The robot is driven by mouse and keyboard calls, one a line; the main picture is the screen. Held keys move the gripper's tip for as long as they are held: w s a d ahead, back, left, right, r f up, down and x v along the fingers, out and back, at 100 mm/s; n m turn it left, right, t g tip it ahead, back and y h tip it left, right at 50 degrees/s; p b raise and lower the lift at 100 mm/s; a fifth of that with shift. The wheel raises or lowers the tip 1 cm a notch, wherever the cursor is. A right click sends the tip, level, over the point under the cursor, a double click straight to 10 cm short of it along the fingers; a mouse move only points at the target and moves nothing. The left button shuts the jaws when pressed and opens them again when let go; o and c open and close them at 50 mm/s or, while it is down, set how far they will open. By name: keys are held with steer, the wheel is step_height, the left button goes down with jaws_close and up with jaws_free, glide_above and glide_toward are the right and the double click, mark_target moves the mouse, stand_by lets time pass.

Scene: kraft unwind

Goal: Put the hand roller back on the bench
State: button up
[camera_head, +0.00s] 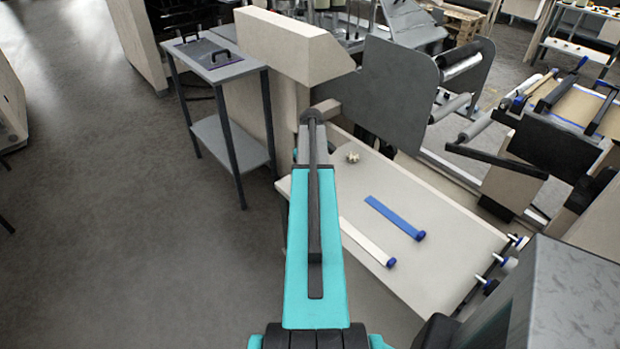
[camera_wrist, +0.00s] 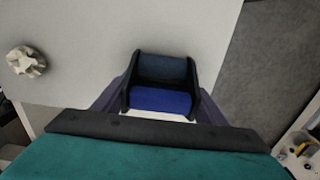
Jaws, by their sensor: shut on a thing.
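My gripper (camera_wrist: 161,72) is shut on the hand roller (camera_wrist: 160,100), whose blue barrel shows between the dark fingers in the wrist view. The roller appears over the pale bench top (camera_wrist: 90,40), near its edge; I cannot tell whether it touches the surface. In the head view the bench (camera_head: 450,262) lies right of my turquoise arm. My gripper and the roller are hidden behind the arm there.
A crumpled paper ball (camera_head: 352,157) lies on the bench, also in the wrist view (camera_wrist: 26,61). A grey side table (camera_head: 218,70) stands left. Grey floor there is clear.

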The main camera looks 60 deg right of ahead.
steer(key=o, duration=1.2)
steer(key=shift+s+a+f, duration=0.1)
steer(key=shift+f, duration=0.35)
steer(key=o, duration=0.5)
steer(key=shift+r, duration=0.15)
steer(key=shift+r+p, duration=0.35)
steer(key=shift+r, duration=0.35)
steer(key=shift+r+b, duration=1.9)
steer(key=shift+r, duration=3.95)
